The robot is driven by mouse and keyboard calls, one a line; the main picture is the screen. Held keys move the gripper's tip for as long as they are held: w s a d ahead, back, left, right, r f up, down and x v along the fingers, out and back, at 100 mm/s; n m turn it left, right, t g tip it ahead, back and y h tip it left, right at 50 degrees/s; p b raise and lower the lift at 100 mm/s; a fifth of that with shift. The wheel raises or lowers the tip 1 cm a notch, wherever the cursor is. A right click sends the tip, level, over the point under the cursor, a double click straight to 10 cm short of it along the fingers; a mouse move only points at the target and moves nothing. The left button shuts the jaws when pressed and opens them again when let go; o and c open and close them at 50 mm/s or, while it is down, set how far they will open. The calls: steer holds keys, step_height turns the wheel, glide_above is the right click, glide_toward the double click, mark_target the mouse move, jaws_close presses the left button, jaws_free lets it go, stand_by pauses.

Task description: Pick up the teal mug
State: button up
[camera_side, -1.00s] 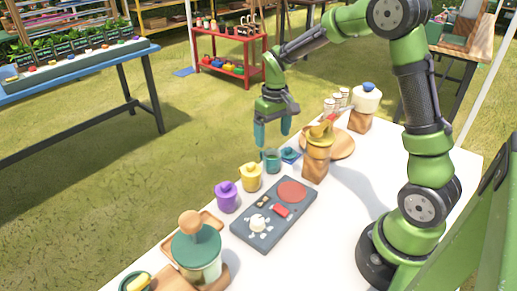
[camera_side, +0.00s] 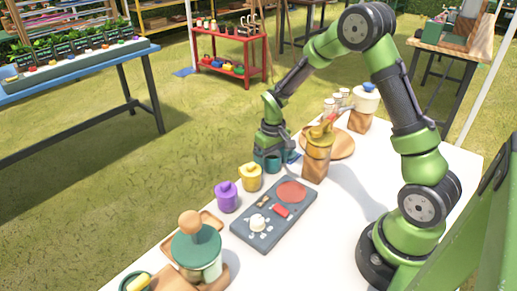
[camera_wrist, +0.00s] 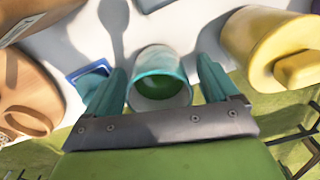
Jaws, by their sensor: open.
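The teal mug (camera_wrist: 158,62) stands on the white table, seen from above in the wrist view, with a green inside. My gripper (camera_wrist: 158,85) is open, with one teal finger on each side of the mug. In the side view my gripper (camera_side: 268,160) is low at the table, and its fingers largely hide the mug. I cannot tell whether either finger touches the mug.
A yellow mug (camera_side: 250,177) and a purple mug (camera_side: 227,196) stand in a row with it. A wooden stand with a yellow top (camera_side: 317,152) is close on the right. A grey board (camera_side: 262,238) lies in front, and a blue square item (camera_wrist: 90,72) lies beside one finger.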

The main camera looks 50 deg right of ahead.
steer(key=c, duration=1.2)
steer(key=shift+r, duration=0.1)
